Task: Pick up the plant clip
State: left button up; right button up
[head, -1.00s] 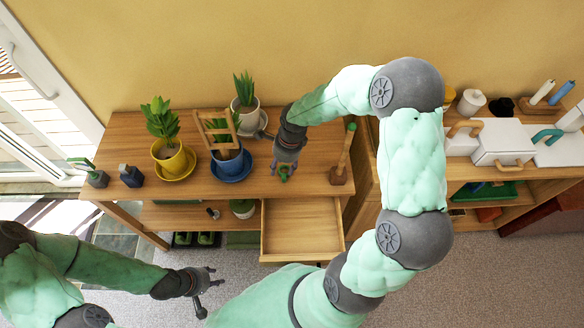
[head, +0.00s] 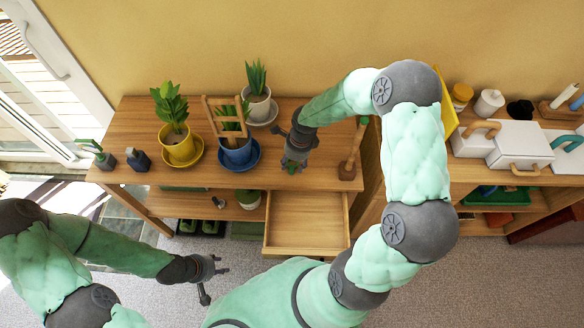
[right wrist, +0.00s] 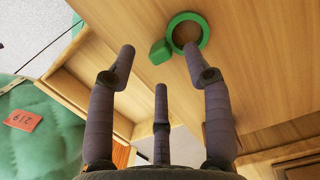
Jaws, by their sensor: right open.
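The plant clip is a green ring with a small block on its side (right wrist: 159,52). It lies on the wooden bench top, near its front edge, in the right wrist view. In the head view only a bit of green (head: 291,170) shows under my right gripper (head: 294,165). My right gripper is open and points down over the clip; its three fingers (right wrist: 160,85) are spread and empty. One fingertip overlaps the ring's lower edge in the right wrist view; I cannot tell whether it touches. My left gripper (head: 212,278) is open and empty, in front of the bench.
A blue pot with a wooden trellis (head: 237,150) stands left of my right gripper, a yellow pot (head: 179,147) further left. An upright wooden tool on a block (head: 347,171) stands close on the right. An open drawer (head: 305,222) juts out below the bench top.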

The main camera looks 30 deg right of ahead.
notch_tip(320, 180, down, 3)
jog(key=shift+w+a+r, duration=0.15)
jog(key=c, duration=1)
jog(key=shift+r, duration=0.15)
